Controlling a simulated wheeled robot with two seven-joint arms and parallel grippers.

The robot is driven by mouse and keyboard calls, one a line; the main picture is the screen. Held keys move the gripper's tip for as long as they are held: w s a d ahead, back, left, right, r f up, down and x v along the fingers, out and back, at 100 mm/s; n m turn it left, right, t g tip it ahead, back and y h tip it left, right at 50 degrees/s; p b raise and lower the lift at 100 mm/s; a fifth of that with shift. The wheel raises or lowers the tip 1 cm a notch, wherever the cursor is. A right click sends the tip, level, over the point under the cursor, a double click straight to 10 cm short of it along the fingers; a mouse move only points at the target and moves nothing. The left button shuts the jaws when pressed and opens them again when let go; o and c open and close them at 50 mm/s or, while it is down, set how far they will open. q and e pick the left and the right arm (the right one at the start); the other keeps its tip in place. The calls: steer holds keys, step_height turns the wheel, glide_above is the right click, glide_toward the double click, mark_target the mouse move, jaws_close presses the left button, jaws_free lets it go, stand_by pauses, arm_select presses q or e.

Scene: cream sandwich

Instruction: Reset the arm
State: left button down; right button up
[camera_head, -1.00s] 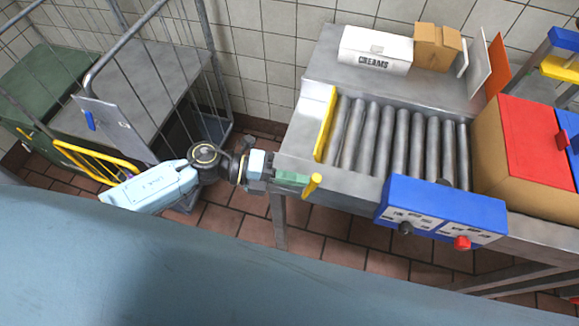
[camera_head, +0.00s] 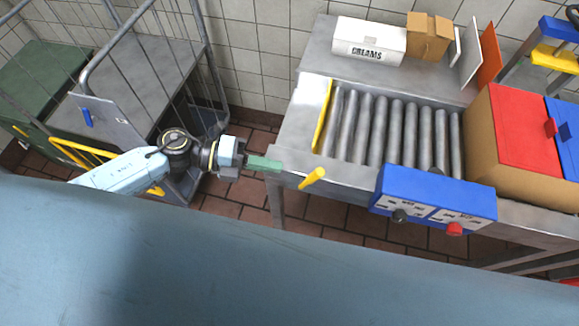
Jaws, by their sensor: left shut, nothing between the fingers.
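My left gripper (camera_head: 266,164) has green fingers and shows at the end of my light-blue left arm. It is shut and holds nothing. Its fingertips point right, near the left front corner of the metal roller conveyor (camera_head: 300,135). I cannot tell whether they touch the conveyor's edge. My right gripper is not in view.
A yellow handle (camera_head: 313,179) sticks out near the fingertips. A blue control box (camera_head: 436,195) is on the conveyor's front. A white CREAMS box (camera_head: 369,41) and a brown carton (camera_head: 429,37) stand behind the rollers. A wire cage trolley (camera_head: 150,85) stands left. Red-lidded box (camera_head: 517,130) sits right.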

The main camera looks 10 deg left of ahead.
arm_select(q)
steer(key=r+v, duration=0.1)
steer(key=v, duration=0.6)
steer(key=w+a+f+n+t+y+b, duration=0.1)
steer(key=w+a+f+n+t+y, duration=0.2)
steer(key=f+n, duration=0.35)
steer(key=w+a+f+n+t+y+b, duration=0.2)
steer(key=w+a+f+n+t, duration=0.15)
steer(key=f+n+t, duration=0.3)
steer(key=s+a+f+n+y, duration=0.2)
steer(key=f+n, duration=0.1)
steer(key=f, duration=0.3)
steer(key=s+a+f+n+g+y+b, duration=0.1)
steer(key=s+f+n+y, duration=0.1)
steer(key=f+n+y, duration=0.3)
steer(key=s+a+f+n, duration=0.2)
steer(key=f, duration=0.5)
steer(key=s+f+n+g+y+b, duration=0.1)
steer(key=s+f+n+g+y, duration=0.35)
steer(key=s+f, duration=0.85)
steer(key=s+d+f+n+g, duration=0.2)
steer(key=s, duration=0.6)
steer(key=s+d+f+n+g+h, duration=0.1)
steer(key=s+d+f+n+g, duration=0.1)
steer(key=s, duration=0.7)
steer(key=shift+s+d+f+n+g+b, duration=0.15)
steer(key=shift+d+f+n+g+b, duration=0.3)
steer(key=shift+g, duration=0.25)
